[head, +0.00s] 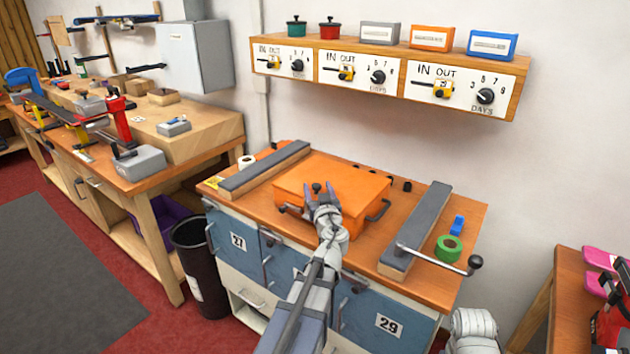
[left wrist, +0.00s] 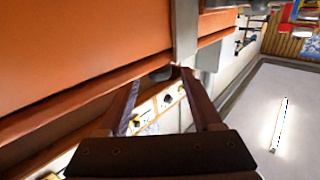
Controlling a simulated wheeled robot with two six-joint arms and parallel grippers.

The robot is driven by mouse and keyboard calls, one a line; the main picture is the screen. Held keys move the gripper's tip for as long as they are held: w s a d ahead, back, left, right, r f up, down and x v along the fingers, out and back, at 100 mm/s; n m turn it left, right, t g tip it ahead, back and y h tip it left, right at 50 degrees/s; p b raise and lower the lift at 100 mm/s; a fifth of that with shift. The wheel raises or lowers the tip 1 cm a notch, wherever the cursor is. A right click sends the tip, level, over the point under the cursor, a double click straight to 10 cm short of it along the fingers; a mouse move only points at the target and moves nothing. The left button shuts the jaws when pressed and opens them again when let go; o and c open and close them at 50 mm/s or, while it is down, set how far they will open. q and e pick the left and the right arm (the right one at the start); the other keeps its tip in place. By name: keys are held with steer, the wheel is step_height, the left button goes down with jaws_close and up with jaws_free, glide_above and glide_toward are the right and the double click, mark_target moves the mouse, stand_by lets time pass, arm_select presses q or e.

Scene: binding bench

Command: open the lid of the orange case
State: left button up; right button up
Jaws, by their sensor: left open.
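The orange case (head: 350,187) lies on the workbench with its lid down and its top flat. A dark handle (head: 378,211) shows at its right front, and another dark fitting (head: 290,209) at its left front. My left gripper (head: 323,190) is open at the case's front edge and hides the middle of that edge. In the left wrist view the case's orange surface (left wrist: 80,45) fills the upper left, with a seam along it. The open fingers (left wrist: 178,78) point along it; a small dark part shows near their tips. I cannot tell whether they touch it. My right gripper is out of view.
Long grey-topped bars flank the case, left (head: 264,168) and right (head: 418,225). A wall shelf unit (head: 385,75) with dials hangs above. A black bin (head: 198,268) stands left.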

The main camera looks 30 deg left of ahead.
mark_target(315, 180)
arm_select(q)
steer(key=x, duration=0.5)
steer(key=shift+w+a, duration=0.15)
steer(key=shift+c, duration=0.3)
jaws_close()
stand_by(0.9)
